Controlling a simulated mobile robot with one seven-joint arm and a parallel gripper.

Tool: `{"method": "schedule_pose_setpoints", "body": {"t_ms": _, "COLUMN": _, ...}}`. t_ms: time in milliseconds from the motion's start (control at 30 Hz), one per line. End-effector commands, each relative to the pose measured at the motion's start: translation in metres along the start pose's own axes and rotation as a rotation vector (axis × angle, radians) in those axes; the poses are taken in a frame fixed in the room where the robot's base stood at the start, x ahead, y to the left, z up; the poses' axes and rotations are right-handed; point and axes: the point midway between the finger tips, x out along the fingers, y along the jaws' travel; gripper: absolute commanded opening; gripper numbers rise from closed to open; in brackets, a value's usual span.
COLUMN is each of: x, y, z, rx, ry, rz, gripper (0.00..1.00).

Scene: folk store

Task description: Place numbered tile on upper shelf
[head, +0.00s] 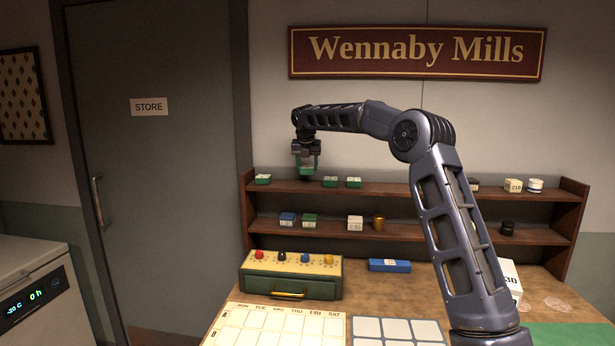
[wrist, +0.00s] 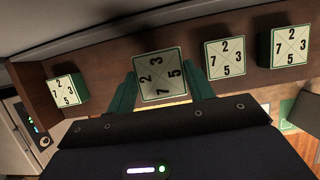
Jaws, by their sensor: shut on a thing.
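My gripper (head: 306,166) is shut on a green-sided tile with a white numbered top (wrist: 162,76), between its two green fingers in the wrist view. Its top shows 2, 3, 5 and 7, turned about a quarter against its neighbours. The held tile is at the upper shelf (head: 395,188), in the gap between a similar tile on the left (wrist: 68,90) and two on the right, the nearer one (wrist: 225,58) and the farther one (wrist: 290,46). I cannot tell whether it touches the shelf.
Below are a green box with colored knobs (head: 290,275), a blue block (head: 389,265) and a weekday chart (head: 280,325). My arm hides part of the shelves' right side.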

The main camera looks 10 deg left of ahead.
Motion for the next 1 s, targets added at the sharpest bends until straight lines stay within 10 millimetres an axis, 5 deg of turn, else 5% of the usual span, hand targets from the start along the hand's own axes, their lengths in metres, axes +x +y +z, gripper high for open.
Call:
{"method": "schedule_pose_setpoints", "body": {"t_ms": 467, "x": 0.039, "y": -0.001, "z": -0.016, "rx": 0.001, "ry": 0.000, "rz": -0.001, "gripper": 0.25}}
{"method": "schedule_pose_setpoints", "body": {"t_ms": 833, "x": 0.043, "y": 0.000, "z": -0.018, "rx": 0.001, "ry": 0.000, "rz": 0.000, "gripper": 0.25}}
{"method": "schedule_pose_setpoints", "body": {"t_ms": 867, "x": 0.043, "y": 0.000, "z": -0.018, "rx": 0.001, "ry": 0.000, "rz": 0.000, "gripper": 0.54}}
{"method": "schedule_pose_setpoints", "body": {"t_ms": 1000, "x": 0.043, "y": 0.000, "z": -0.018, "rx": 0.001, "ry": 0.000, "rz": 0.000, "gripper": 0.74}}
